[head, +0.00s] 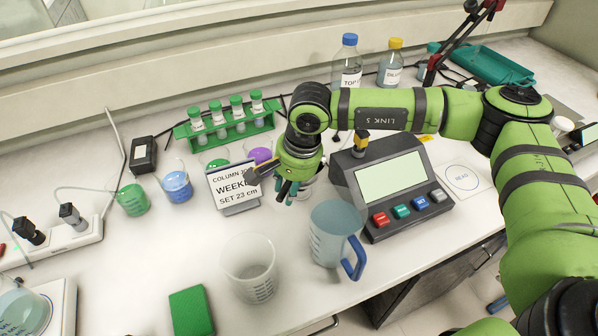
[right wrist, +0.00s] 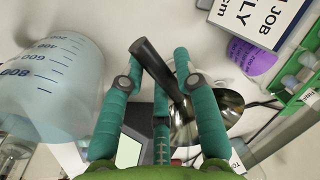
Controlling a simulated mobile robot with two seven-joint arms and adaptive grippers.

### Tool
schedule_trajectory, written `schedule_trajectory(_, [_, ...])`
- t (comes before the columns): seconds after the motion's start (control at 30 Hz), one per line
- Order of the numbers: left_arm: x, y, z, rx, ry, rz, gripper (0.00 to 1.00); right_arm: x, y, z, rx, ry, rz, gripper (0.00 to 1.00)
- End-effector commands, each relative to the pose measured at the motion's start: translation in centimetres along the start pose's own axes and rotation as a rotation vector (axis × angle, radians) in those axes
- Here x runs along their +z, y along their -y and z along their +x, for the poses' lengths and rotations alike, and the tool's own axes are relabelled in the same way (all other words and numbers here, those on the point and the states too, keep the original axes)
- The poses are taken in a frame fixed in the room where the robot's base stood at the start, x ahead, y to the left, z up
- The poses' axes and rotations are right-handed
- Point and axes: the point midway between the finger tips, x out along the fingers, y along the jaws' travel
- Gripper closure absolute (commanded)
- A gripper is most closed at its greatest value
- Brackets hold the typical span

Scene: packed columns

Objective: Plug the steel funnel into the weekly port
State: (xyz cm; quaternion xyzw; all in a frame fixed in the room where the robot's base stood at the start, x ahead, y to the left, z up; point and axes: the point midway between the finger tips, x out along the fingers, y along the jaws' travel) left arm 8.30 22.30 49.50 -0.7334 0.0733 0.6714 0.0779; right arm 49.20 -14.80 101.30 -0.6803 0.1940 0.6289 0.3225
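My right gripper (head: 287,187) hangs low over the bench, in front of the white sign (head: 233,188) reading WEEKLY and SET 23 cm. In the right wrist view its teal fingers (right wrist: 158,68) lean inward around a dark rod (right wrist: 155,62). Whether they grip the rod is unclear. Shiny steel bowl-like parts (right wrist: 229,106) show behind the right finger; they look like the funnel, but its outline is partly hidden. I cannot make out which opening is the weekly port. My left gripper is out of view.
A blue-handled measuring jug (head: 329,237) and a clear beaker (head: 249,270) stand in front. A grey instrument (head: 388,181) stands to the right. Bench between sponge (head: 191,311) and sign is clear.

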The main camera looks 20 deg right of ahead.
Motion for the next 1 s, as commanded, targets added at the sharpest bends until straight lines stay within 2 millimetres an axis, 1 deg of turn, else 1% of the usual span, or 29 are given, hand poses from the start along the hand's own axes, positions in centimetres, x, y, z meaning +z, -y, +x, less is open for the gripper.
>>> schedule_trajectory(0.13, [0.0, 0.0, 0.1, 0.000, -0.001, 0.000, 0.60, 0.0, 0.0, 0.0, 0.000, 0.000, 0.000, 0.69])
schedule_trajectory(0.17, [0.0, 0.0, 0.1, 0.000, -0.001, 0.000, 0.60, 0.0, 0.0, 0.0, 0.000, 0.000, 0.000, 0.81])
schedule_trajectory(0.2, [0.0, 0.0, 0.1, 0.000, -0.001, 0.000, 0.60, 0.0, 0.0, 0.0, 0.000, 0.001, 0.000, 0.97])
schedule_trajectory(0.23, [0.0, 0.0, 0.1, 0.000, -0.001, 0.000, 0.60, 0.0, 0.0, 0.0, 0.000, 0.000, 0.000, 1.00])
schedule_trajectory(0.53, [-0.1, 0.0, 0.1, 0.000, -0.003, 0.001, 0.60, 0.0, 0.1, -0.1, -0.002, 0.000, 0.000, 1.00])
schedule_trajectory(0.67, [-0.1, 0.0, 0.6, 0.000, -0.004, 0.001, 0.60, -0.1, 0.3, -0.9, -0.005, -0.002, 0.000, 1.00])
schedule_trajectory(0.77, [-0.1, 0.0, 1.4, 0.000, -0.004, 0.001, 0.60, 0.0, 0.6, -2.4, -0.007, -0.003, -0.001, 1.00])
schedule_trajectory(1.0, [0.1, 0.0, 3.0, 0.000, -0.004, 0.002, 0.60, 0.0, 1.5, -7.1, -0.005, -0.002, -0.001, 1.00])
